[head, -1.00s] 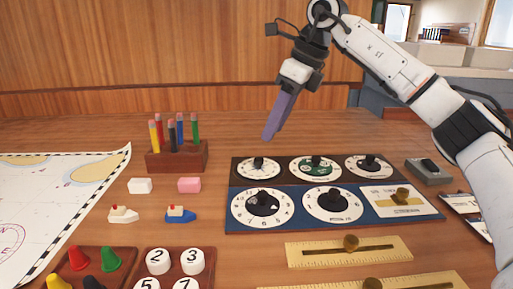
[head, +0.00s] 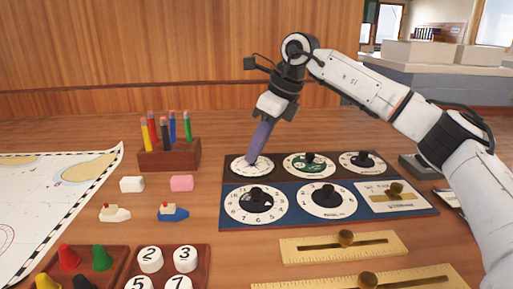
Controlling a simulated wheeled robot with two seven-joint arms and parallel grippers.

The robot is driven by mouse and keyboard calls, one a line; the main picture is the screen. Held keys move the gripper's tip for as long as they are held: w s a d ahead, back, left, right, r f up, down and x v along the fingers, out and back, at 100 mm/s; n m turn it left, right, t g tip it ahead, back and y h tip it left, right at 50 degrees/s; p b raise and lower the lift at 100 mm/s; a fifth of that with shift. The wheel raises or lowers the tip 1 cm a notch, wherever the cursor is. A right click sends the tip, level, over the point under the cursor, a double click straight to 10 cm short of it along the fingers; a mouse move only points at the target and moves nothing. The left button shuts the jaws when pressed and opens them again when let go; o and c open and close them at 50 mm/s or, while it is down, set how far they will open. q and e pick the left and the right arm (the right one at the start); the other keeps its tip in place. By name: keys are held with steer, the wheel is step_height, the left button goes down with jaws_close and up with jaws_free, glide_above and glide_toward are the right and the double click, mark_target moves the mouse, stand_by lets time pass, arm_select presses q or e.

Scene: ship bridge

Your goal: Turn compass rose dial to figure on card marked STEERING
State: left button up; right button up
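My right gripper (head: 252,162), with purple fingers, points down at the upper left dial (head: 238,170) of the dial panel. This dial is white, on the dark back strip, and looks like the compass rose. The fingertips cover its knob, so I cannot tell whether they touch or grip it. The fingers overlap in this view, so their opening does not show. Cards (head: 449,198) lie at the right, partly behind my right arm; no STEERING marking is readable. My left gripper is not in view.
The panel's back strip also has a green dial (head: 309,164) and a white dial (head: 363,162). The blue front strip has two larger dials (head: 256,204) (head: 327,200) and a slider plate (head: 391,203). Brass sliders (head: 344,246) lie in front. A pencil block (head: 169,156) stands left.

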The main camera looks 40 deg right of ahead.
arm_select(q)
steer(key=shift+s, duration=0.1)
arm_select(e)
steer(key=shift+r, duration=0.1)
jaws_close()
